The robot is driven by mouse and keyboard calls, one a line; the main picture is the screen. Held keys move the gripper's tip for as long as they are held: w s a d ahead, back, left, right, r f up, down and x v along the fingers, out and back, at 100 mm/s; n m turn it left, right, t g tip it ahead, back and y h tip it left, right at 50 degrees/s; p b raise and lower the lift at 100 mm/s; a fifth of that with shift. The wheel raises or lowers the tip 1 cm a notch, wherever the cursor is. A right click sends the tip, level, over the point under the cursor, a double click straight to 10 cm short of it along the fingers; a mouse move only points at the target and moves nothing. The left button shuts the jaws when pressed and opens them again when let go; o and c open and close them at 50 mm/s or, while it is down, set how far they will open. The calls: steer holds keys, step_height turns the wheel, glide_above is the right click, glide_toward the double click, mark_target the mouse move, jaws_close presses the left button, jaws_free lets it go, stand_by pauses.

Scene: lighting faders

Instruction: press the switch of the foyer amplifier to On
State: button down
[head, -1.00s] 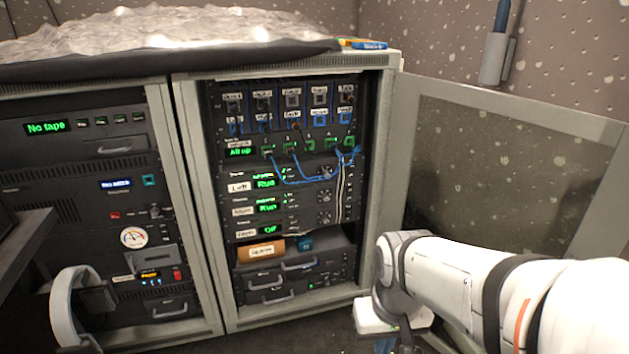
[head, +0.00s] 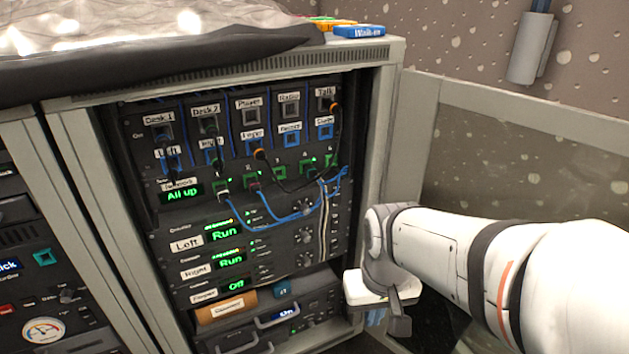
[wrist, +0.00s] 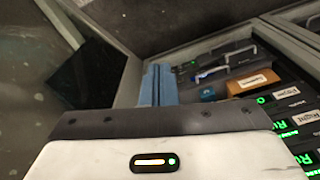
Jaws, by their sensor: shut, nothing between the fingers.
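The foyer amplifier (head: 237,285) is the lowest of three stacked amplifier rows in the right rack. Its label (head: 204,295) is at the left and its green display reads Off. I cannot make out its switch clearly; a small round dark fitting (head: 305,260) shows at its right. My gripper (head: 375,317) is shut and empty, pointing down in front of the rack's right edge, right of and lower than the amplifier. In the wrist view its blue fingers (wrist: 157,85) are together, apart from the rack. There the amplifier's label (wrist: 286,92) shows at the right, its front partly hidden by my gripper body.
The Left and Right amplifiers (head: 227,262) above read Run. Blue cables (head: 275,225) hang across the panel. A brown block (head: 227,306) and a drawer unit (head: 275,318) are below. The open glass door (head: 510,150) stands at the right, behind my arm.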

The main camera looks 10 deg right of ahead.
steer(key=shift+s+a, duration=0.1)
steer(key=shift+a, duration=0.05)
steer(key=w+d+f+m+t+y+p, duration=0.1)
steer(key=w+d+f+m+t+p, duration=0.1)
steer(key=w+m+p, duration=0.5)
steer(key=w+d+f+m+t+y+p, duration=0.2)
steer(key=w+f+m+t+p, duration=0.3)
steer(key=w+p, duration=0.5)
steer(key=shift+d+m+t+p, duration=0.3)
steer(key=shift+m+t+p, duration=0.3)
steer(key=shift+m, duration=0.5)
steer(key=shift+w+f, duration=0.1)
steer(key=shift+f, duration=0.05)
steer(key=b+x, duration=0.2)
steer(key=b, duration=0.8)
steer(key=shift+w+f, duration=0.15)
steer(key=shift+f, duration=0.2)
